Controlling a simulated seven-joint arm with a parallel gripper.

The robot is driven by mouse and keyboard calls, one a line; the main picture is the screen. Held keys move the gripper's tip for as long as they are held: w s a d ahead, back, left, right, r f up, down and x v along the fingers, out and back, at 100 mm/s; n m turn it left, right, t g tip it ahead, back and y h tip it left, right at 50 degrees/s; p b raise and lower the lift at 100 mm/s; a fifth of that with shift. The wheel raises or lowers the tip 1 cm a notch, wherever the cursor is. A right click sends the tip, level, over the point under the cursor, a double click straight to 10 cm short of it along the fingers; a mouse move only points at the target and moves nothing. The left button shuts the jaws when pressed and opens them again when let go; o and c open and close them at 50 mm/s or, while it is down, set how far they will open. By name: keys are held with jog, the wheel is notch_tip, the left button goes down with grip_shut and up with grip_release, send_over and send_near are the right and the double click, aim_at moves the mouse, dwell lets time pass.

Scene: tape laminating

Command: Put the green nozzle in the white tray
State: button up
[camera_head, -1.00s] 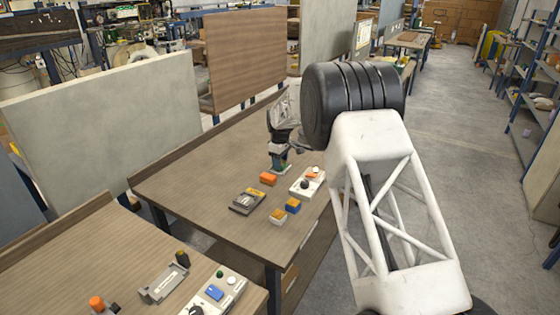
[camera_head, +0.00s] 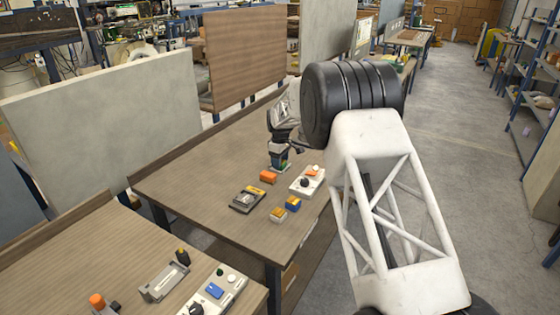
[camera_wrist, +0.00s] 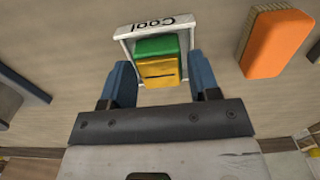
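The white tray (camera_wrist: 124,32), marked "Cool", lies on the table in the wrist view. A block-shaped piece with a green part (camera_wrist: 157,46) and a yellow part (camera_wrist: 160,70) sits within the tray's outline; I take the green part to be the green nozzle. Whether it rests on the tray floor is hard to tell. My gripper (camera_wrist: 161,62) has its two blue fingers on either side of this piece, over the tray's sides. In the head view my gripper (camera_head: 279,164) is low over the table.
An orange block (camera_wrist: 276,42) lies right of the tray in the wrist view, and left of my gripper in the head view (camera_head: 268,177). The table's left part is clear.

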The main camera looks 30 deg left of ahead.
jog(key=o, duration=0.3)
jog(key=shift+r, duration=3.9)
